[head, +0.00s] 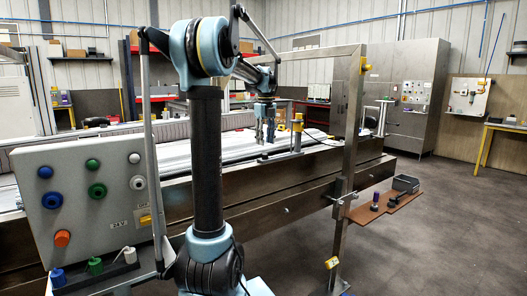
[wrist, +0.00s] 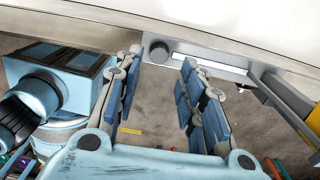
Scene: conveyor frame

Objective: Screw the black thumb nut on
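My gripper (wrist: 161,62) is open, with its two blue-padded fingers well apart. A dark round knob (wrist: 160,50), which looks like the black thumb nut, shows between the fingertips in the wrist view. It sits at the edge of a pale metal rail (wrist: 230,58), beside a bright slot. No finger visibly touches it, and I cannot tell whether it is threaded on. In the head view my gripper (head: 264,131) hangs fingers down over the conveyor frame (head: 240,190); the knob is too small to make out there.
A grey post with a yellow cap (head: 298,122) stands right of my gripper. A steel upright (head: 348,130) rises nearer. A button panel (head: 90,200) stands at left. The right floor is clear.

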